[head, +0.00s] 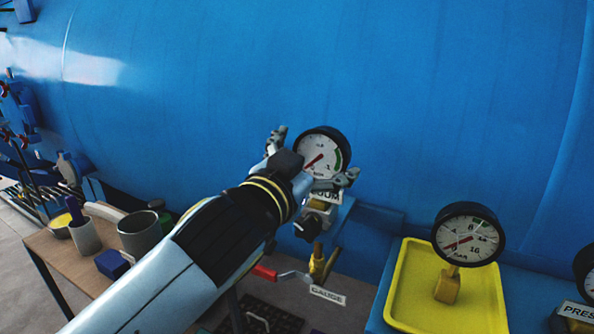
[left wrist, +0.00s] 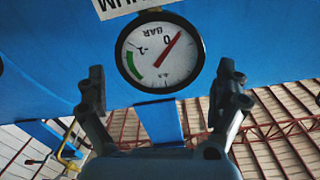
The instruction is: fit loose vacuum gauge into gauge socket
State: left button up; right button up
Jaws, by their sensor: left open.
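The vacuum gauge (head: 322,153), a round white dial with a black rim and red needle, stands upright above the brass and silver socket fitting (head: 318,205) on the blue vessel. Its stem is hidden, so I cannot tell how it sits in the socket. In the left wrist view the gauge (left wrist: 160,52) appears upside down, marked BAR with -1 and 0. My left gripper (head: 311,160) is open, with one finger on either side of the gauge; the fingers (left wrist: 162,85) stand apart from the dial in the left wrist view. My right gripper is not in view.
A second gauge (head: 468,235) stands in a yellow tray (head: 412,305) at the right. A red-handled valve (head: 280,274) and a GAUGE label (head: 327,295) are below the socket. A bench (head: 60,250) with a grey mug (head: 140,232) stands at the left.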

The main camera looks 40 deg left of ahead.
pick_arm(q)
jog(key=v, duration=0.8)
